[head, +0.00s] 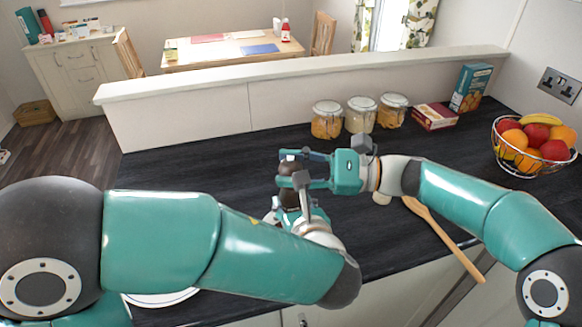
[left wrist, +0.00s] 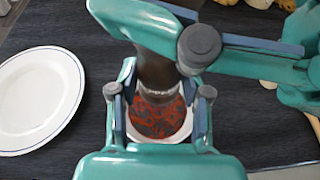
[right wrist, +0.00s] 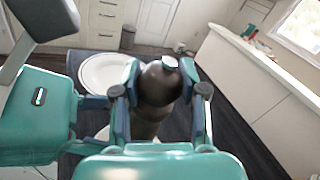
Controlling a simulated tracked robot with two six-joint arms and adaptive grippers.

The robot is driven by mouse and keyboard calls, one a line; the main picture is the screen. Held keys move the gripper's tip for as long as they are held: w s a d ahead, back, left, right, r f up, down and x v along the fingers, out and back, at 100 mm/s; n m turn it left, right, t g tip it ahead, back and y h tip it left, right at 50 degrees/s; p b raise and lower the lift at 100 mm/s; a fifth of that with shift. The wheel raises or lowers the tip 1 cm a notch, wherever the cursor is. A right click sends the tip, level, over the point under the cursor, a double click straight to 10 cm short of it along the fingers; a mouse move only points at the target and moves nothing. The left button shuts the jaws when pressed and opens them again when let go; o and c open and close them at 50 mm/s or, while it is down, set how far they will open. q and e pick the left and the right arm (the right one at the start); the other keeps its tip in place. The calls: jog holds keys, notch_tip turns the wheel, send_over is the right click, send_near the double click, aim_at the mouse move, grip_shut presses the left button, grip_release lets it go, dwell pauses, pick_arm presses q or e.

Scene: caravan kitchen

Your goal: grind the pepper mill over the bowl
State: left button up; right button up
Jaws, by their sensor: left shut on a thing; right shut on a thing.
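The dark brown pepper mill (head: 291,169) stands roughly upright above the counter, mostly hidden by my grippers in the head view. My right gripper (head: 286,169) is shut on its upper part; the right wrist view shows the rounded dark head (right wrist: 158,88) with a silver knob between the fingers. My left gripper (head: 293,201) is shut on the mill lower down. In the left wrist view, the white bowl (left wrist: 158,151) with red and dark contents lies below the mill. In the head view the bowl is nearly all hidden behind my left arm.
A white plate (left wrist: 72,118) lies left of the bowl. A wooden spoon (head: 447,240) lies to the right. Several jars (head: 361,115), boxes (head: 434,117) and a wire fruit basket (head: 535,168) stand farther back and right. A low ledge (head: 300,70) bounds the counter's back.

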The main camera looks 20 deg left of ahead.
aim_at(291, 158)
jog(key=shift+s+m+t, duration=0.1)
jog(key=shift+m+t, duration=0.85)
jog(key=shift+t, duration=0.65)
jog(key=shift+s+m+t, duration=0.1)
jog(key=shift+m+t, duration=0.85)
jog(key=shift+t, duration=0.65)
jog(key=o, duration=1.2)
jog(key=shift+w, duration=0.1)
notch_tip(291, 158, up, 10)
jog(key=shift+f, duration=0.1)
